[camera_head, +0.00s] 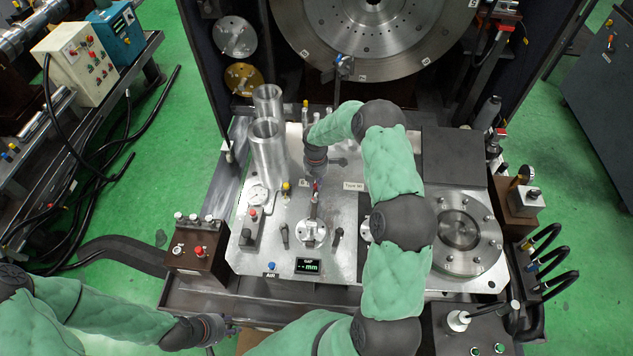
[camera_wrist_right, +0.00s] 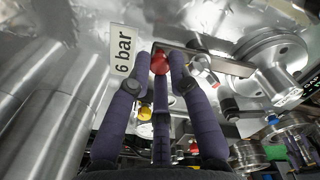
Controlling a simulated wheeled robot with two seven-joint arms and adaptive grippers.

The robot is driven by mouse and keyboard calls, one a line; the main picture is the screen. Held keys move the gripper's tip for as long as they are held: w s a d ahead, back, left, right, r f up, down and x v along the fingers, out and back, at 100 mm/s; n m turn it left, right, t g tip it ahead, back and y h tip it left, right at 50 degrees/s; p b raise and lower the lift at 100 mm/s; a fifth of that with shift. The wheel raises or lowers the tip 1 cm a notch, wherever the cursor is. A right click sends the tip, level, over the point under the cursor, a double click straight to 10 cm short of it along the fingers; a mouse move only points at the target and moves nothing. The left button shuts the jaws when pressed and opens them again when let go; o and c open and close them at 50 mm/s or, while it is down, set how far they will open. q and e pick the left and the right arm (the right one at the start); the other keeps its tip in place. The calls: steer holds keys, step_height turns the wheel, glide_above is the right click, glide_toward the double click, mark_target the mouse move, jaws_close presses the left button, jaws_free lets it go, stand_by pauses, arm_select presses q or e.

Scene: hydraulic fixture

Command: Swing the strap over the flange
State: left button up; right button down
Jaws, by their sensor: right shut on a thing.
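The strap, a grey metal bar (camera_wrist_right: 215,62), runs from a red knob (camera_wrist_right: 160,63) toward a round metal flange (camera_wrist_right: 268,58) in the right wrist view. In the head view the strap (camera_head: 313,208) points down the plate to the flange (camera_head: 312,234); its lower end appears to reach the flange, but I cannot tell how far it overlaps. My right gripper (camera_head: 317,180) points down at the strap's far end, its fingers (camera_wrist_right: 160,90) closed around the red knob. My left gripper (camera_head: 225,328) is low at the left, off the plate; its fingers are too small to read.
Two upright metal cylinders (camera_head: 268,150) stand left of my right gripper. A brown control box (camera_head: 197,243) is at the plate's left edge, and a gap display (camera_head: 307,266) at its front. A larger round fitting (camera_head: 462,232) lies right of my right arm. Small posts surround the flange.

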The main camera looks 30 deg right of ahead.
steer(key=shift+a+f, duration=0.15)
steer(key=shift+a, duration=0.1)
steer(key=c, duration=1.1)
jaws_free()
steer(key=shift+c, duration=0.2)
steer(key=shift+d+r, duration=0.1)
steer(key=shift+r, duration=0.3)
step_height(320, 180, up, 11)
steer(key=shift+r, duration=0.2)
steer(key=shift+f, duration=0.1)
